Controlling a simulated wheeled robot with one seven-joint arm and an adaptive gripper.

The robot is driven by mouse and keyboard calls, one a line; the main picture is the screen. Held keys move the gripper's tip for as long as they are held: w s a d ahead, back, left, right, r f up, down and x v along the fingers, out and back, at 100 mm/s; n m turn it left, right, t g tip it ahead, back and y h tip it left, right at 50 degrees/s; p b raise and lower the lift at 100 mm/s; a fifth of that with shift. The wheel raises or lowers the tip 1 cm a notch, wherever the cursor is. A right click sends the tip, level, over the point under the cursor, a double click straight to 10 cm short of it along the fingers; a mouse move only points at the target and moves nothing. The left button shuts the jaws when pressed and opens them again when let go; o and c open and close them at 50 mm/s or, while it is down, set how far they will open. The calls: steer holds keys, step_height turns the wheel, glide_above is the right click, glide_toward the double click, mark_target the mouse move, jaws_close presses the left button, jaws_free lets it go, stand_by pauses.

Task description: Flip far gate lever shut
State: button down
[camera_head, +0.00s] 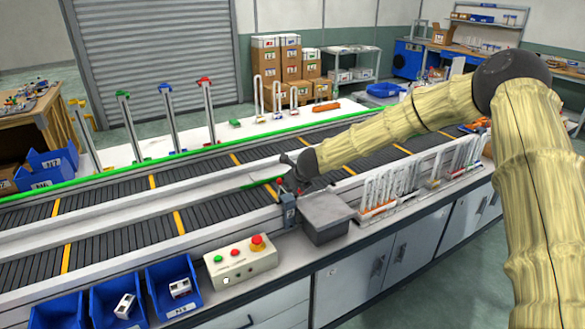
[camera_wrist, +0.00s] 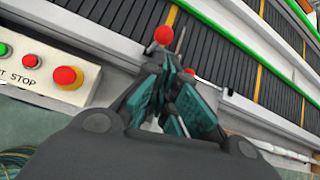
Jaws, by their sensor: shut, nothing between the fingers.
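My gripper (camera_head: 290,184) is at the inner edge of the near conveyor, pointing down beside a small post (camera_head: 288,212) on the rail. In the wrist view my gripper (camera_wrist: 172,88) has its dark teal fingers closed together with nothing held. A red ball knob (camera_wrist: 163,35) shows just beyond the fingertips, near a thin grey rod. A second, smaller red knob (camera_wrist: 189,72) shows beside the right finger, partly hidden. I cannot tell which knob belongs to the far gate lever, nor whether the fingers touch either.
A control box (camera_head: 240,262) with a red stop button stands left of the grey bin (camera_head: 325,215). Blue bins (camera_head: 172,287) line the front edge. White racks (camera_head: 385,190) stand right of the gripper. Tall posts with coloured tops stand behind the far conveyor.

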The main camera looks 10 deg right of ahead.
step_height(320, 180, up, 8)
steer(key=w, duration=0.1)
steer(key=shift+r+b, duration=0.2)
steer(key=shift+b, duration=0.15)
steer(key=shift+w+a, duration=0.15)
steer(key=s+f+n+g+h+b, duration=0.1)
steer(key=s+f+n+g, duration=0.1)
steer(key=s+f+n, duration=1)
steer(key=s+f+n+g+h+b, duration=0.1)
steer(key=s+f+n+g+h, duration=0.15)
steer(key=s+f, duration=1.65)
steer(key=s+d+f+n+g, duration=0.1)
steer(key=s+f+n, duration=0.3)
steer(key=s, duration=0.6)
steer(key=s+d+f+n+g+y+b, duration=0.1)
steer(key=s+f+n, duration=0.3)
steer(key=s, duration=0.7)
steer(key=s+d+f+n+g, duration=0.1)
steer(key=s+f+n, duration=0.4)
steer(key=s, duration=0.6)
steer(key=n+g, duration=0.1)
steer(key=n, duration=0.1)
steer(key=shift+s+n+y, duration=0.15)
steer(key=shift+n+y, duration=0.2)
